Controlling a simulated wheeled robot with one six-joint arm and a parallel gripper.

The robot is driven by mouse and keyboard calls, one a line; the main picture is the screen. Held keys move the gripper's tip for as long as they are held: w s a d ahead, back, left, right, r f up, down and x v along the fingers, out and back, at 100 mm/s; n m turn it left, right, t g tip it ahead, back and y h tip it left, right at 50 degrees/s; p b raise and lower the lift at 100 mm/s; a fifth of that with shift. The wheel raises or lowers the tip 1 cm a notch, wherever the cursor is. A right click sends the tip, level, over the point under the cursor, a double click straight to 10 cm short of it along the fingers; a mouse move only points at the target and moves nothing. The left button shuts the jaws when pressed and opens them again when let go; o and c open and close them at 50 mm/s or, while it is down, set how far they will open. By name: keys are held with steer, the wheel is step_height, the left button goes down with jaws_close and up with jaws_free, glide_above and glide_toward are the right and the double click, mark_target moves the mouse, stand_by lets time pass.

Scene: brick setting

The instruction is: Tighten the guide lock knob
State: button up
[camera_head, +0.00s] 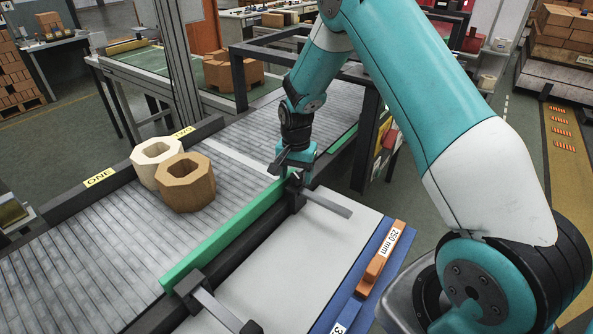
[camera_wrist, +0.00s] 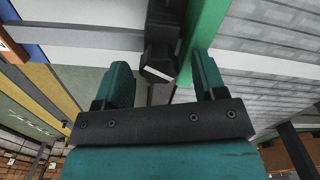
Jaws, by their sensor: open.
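The green guide rail (camera_head: 225,237) runs along the near side of the roller conveyor. A dark clamp with a grey bar (camera_head: 325,203) joins it near my gripper. In the wrist view, a black faceted knob (camera_wrist: 157,52) with a white mark sits beside the green rail (camera_wrist: 207,25). My gripper (camera_wrist: 160,64) is open, with one teal finger on each side of the knob in the picture; I cannot tell whether either touches it. In the head view my gripper (camera_head: 295,163) is low over the far clamp and hides the knob. A second clamp (camera_head: 190,284) holds the rail's near end.
Two hollow octagonal blocks, one pale (camera_head: 146,178) and one tan (camera_head: 187,195), stand on the conveyor (camera_head: 75,245) near labels ONE and TWO. An orange block marked 250 mm (camera_head: 377,262) lies on the blue strip at right. A dark frame (camera_head: 240,75) stands behind my gripper.

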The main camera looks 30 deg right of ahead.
mark_target(296, 175)
step_height(296, 175, up, 18)
steer(key=b, duration=0.2)
steer(key=shift+f, duration=0.25)
steer(key=shift+a, duration=0.1)
steer(key=s+a+r+n+y, duration=0.1)
steer(key=s+a+n, duration=0.4)
steer(key=s, duration=0.5)
steer(key=s+a+r+n+y, duration=0.1)
steer(key=s+a+r+n, duration=0.1)
steer(key=s+a+n, duration=0.4)
steer(key=s+a+r+n+y, duration=0.2)
steer(key=s+a+n, duration=0.4)
steer(key=s, duration=0.8)
steer(key=shift+a, duration=0.65)
